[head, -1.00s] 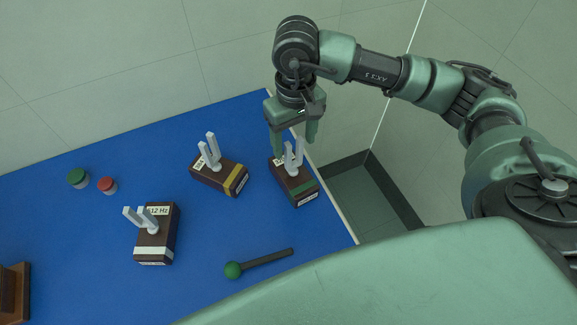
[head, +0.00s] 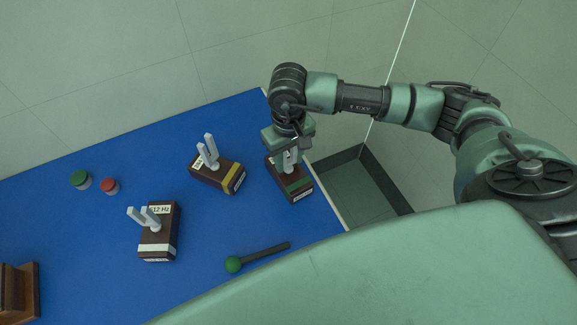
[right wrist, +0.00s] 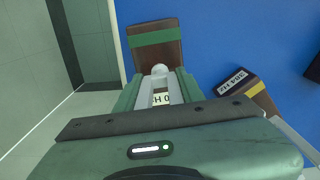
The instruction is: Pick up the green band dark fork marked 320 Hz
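The green-band dark fork (head: 289,187) stands on the right end of the blue bench: a dark brown block with a green stripe and a pale two-pronged fork. In the right wrist view its block (right wrist: 154,45) lies just beyond my fingertips. Its label is partly covered, so the number cannot be read in full. My right gripper (head: 289,150) is down over this fork. In the right wrist view its green fingers (right wrist: 160,85) lie on either side of the prongs, very close to them; whether they touch is unclear. My left gripper is not in view.
A yellow-band fork (head: 218,177) stands just left. A white-band fork (head: 158,236), marked 512 Hz, is nearer. A green-headed mallet (head: 259,257) lies in front. Green (head: 81,180) and red (head: 110,187) buttons and a brown wooden object (head: 20,290) are left. A dark open bin (head: 362,188) is beyond the bench's right edge.

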